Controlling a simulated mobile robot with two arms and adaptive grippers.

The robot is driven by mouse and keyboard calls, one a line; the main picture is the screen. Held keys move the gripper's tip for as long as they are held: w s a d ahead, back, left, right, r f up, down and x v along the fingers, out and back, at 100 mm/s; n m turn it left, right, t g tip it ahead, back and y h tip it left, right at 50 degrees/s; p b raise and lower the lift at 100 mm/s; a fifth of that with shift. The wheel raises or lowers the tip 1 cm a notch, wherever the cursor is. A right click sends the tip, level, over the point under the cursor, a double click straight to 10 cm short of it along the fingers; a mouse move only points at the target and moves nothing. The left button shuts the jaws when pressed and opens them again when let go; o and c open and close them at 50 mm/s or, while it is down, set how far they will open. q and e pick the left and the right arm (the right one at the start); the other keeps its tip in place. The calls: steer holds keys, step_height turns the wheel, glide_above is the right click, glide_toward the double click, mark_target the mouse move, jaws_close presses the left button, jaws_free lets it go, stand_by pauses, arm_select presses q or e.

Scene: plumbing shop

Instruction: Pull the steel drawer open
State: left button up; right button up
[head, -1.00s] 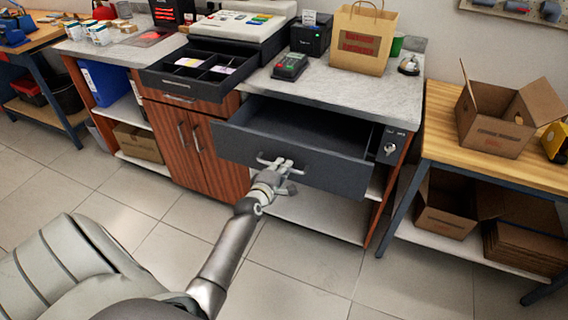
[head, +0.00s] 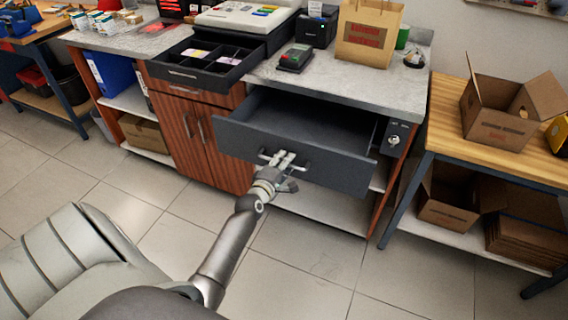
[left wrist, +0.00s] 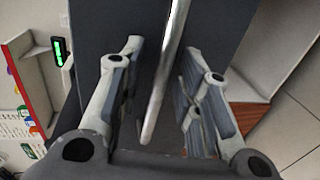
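The steel drawer (head: 238,142) is dark grey and stands well out of the counter, its empty inside showing from above. Its bar handle (head: 303,165) is on the middle of the front panel. My left gripper (head: 281,160) is at this handle. In the left wrist view the handle bar (left wrist: 166,75) runs between the two fingers (left wrist: 160,62), with a visible gap on each side. The fingers are apart and straddle the bar without visibly pressing on it. My right gripper is in neither view.
A smaller open cash drawer (head: 205,67) sits at the left on the counter. A lock with keys (head: 393,140) is right of the steel drawer. A wooden table (head: 450,125) with a cardboard box (head: 497,131) stands at the right. The tiled floor in front is clear.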

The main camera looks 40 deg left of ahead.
arm_select(q)
steer(key=v, duration=1.2)
stand_by(0.5)
steer(key=s+d+f+m+g+h, duration=0.1)
steer(key=s+d+f+m+g, duration=0.2)
steer(key=f, duration=0.7)
steer(key=s+d+f+m+g+h, duration=0.15)
steer(key=s+d+f+m, duration=0.3)
steer(key=f, duration=0.45)
steer(key=s+d+f+m+g+h, duration=0.1)
steer(key=s+d+f+m+g, duration=0.2)
steer(key=f, duration=0.7)
steer(key=s+d+f+m+g, duration=0.1)
steer(key=s+f+m, duration=0.3)
steer(key=s, duration=0.5)
steer(key=s+d+f+m+g, duration=0.2)
steer(key=s+f, duration=0.4)
steer(key=s, duration=0.4)
steer(key=s+d+f+m+g, duration=0.1)
steer(key=s+f+m+g, duration=0.2)
steer(key=s+f+m, duration=0.3)
steer(key=s+m, duration=0.1)
steer(key=s, duration=0.3)
steer(key=shift+d+g, duration=0.25)
steer(key=shift+g, duration=0.1)
steer(key=shift+w, duration=0.1)
